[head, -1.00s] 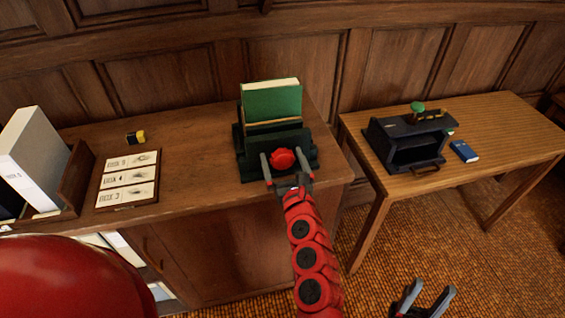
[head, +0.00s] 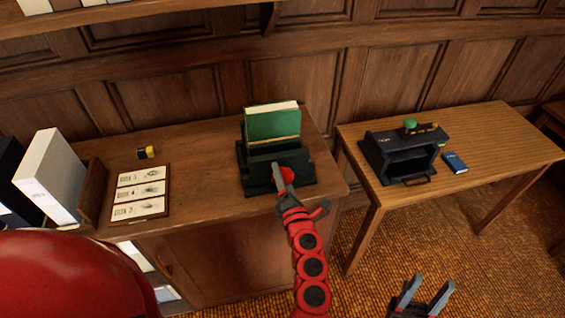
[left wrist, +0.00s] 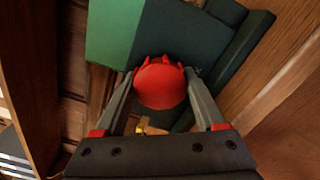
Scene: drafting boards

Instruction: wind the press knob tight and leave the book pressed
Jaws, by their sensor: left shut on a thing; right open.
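The dark green press (head: 259,176) stands on the wooden cabinet top. A green book (head: 272,125) with pale page edges stands upright in it. The red press knob (head: 288,175) is on the front of the press. My left gripper (head: 281,178) is shut on the knob. In the left wrist view the knob (left wrist: 160,84) sits between the two fingers of my left gripper (left wrist: 160,95), and the book's green cover (left wrist: 113,30) shows beyond. My right gripper (head: 424,292) is open and empty at the bottom right, over the floor. How tightly the book is pressed cannot be seen.
A framed card set (head: 139,193), a yellow-black item (head: 147,153) and a white binder (head: 48,175) are to the left. On the right table (head: 490,137) are a black box-like device (head: 400,155) with a green knob and a blue book (head: 454,162).

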